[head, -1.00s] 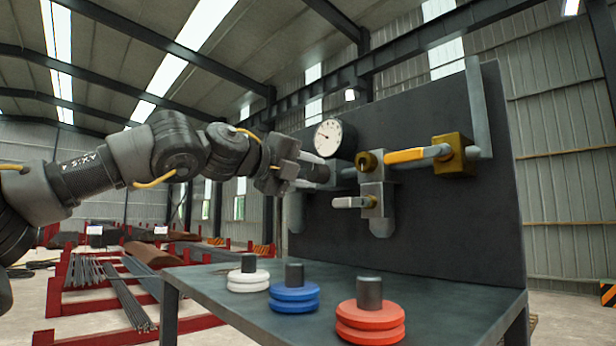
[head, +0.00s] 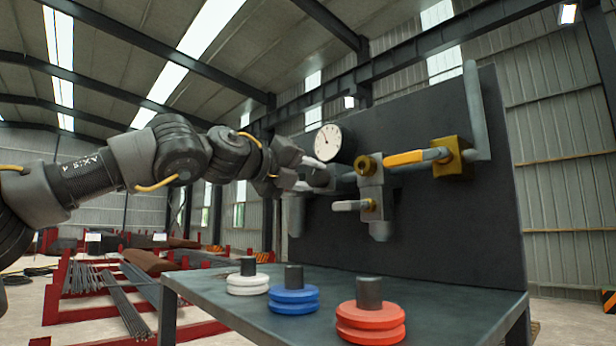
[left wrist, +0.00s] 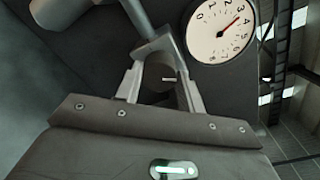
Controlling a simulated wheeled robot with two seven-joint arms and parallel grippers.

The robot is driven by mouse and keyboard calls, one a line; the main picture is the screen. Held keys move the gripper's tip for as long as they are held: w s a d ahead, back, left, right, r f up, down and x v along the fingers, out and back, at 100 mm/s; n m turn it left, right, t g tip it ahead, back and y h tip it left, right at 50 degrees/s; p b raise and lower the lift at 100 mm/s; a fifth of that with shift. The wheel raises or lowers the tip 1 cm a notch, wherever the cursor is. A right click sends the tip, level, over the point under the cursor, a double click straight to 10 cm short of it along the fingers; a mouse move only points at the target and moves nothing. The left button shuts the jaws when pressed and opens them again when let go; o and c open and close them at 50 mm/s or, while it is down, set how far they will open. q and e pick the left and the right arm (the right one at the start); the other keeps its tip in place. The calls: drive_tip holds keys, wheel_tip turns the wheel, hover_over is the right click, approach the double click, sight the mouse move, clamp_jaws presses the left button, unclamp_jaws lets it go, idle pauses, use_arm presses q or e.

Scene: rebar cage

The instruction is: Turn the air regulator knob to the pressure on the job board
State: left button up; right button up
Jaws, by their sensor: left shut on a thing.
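The air regulator's dark round knob (left wrist: 158,88) sits between the two fingers of my left gripper (left wrist: 164,92) in the left wrist view, with a short pale mark on its face. In the head view my left gripper (head: 308,174) is shut on the knob from the left, and the fingers partly hide it. The white pressure gauge (head: 328,142) is just above. In the left wrist view the gauge (left wrist: 221,30) has a red needle pointing between about 3 and 4. My right gripper and the job board are not in view.
A yellow-handled valve (head: 405,158) and a lower lever valve (head: 352,205) are on the dark panel (head: 440,230), right of the knob. White (head: 248,282), blue (head: 293,299) and red (head: 370,325) disc stacks stand on the table (head: 220,308).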

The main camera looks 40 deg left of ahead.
use_arm(q)
drive_tip(key=o, duration=1)
drive_tip(key=shift+f, duration=0.1)
drive_tip(key=shift+s, duration=0.25)
drive_tip(key=s+b, duration=0.4)
drive_tip(key=s, duration=0.6)
drive_tip(key=shift+s+a+r+b, duration=0.15)
drive_tip(key=shift+a+r+b, duration=0.15)
drive_tip(key=shift+b, duration=0.1)
drive_tip(key=shift+f, duration=0.1)
